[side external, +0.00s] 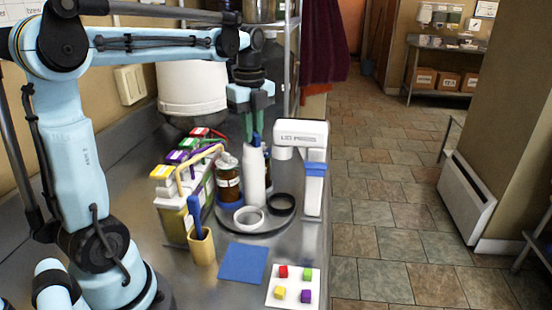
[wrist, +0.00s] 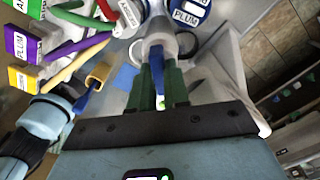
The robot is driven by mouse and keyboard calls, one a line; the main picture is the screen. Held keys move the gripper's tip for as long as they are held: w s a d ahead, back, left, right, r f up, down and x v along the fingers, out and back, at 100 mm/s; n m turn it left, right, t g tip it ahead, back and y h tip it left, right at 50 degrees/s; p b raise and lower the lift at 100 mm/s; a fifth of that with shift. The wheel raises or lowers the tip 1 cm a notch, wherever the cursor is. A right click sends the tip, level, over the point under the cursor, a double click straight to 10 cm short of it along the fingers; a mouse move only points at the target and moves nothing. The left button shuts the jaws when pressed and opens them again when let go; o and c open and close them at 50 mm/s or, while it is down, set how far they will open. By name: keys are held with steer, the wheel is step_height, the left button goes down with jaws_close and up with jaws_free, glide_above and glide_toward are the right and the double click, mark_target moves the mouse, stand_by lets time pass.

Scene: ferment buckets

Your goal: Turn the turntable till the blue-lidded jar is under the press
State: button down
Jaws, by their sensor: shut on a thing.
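The turntable (side external: 268,227) is a dark round plate with several things on it. A tall white post (side external: 254,180) rises from its middle, and its top shows in the wrist view (wrist: 158,42). My gripper (side external: 253,138) is above the post with its green fingers shut on the top of it; the fingers also show in the wrist view (wrist: 160,85). A blue lid marked PLUM (wrist: 188,12) shows at the top of the wrist view; its jar is mostly hidden behind the post in the side view. A brown jar with a white lid (side external: 228,183) stands left of the post. The white press (side external: 303,136) stands at the turntable's right.
A white ring (side external: 249,216) and a black ring (side external: 281,204) sit at the turntable's front. A yellow cup (side external: 202,248) with a blue-handled tool, a blue square (side external: 243,263) and a white board (side external: 293,288) with coloured cubes lie in front. Labelled boxes (side external: 175,195) stand left.

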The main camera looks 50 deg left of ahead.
stand_by(0.3)
steer(key=c, duration=1.1)
jaws_free()
steer(key=shift+r, duration=0.15)
step_height(320, 180, up, 12)
steer(key=s+d+f+n+t, duration=0.3)
steer(key=d+f+n, duration=0.4)
steer(key=f+n, duration=0.2)
steer(key=s+d+f+n+t, duration=0.3)
steer(key=d+f+n+t, duration=0.1)
steer(key=d+f+n, duration=0.3)
step_height(320, 180, down, 2)
steer(key=shift+s+f+n, duration=0.1)
steer(key=shift+s+n, duration=0.15)
steer(key=shift+n, duration=0.75)
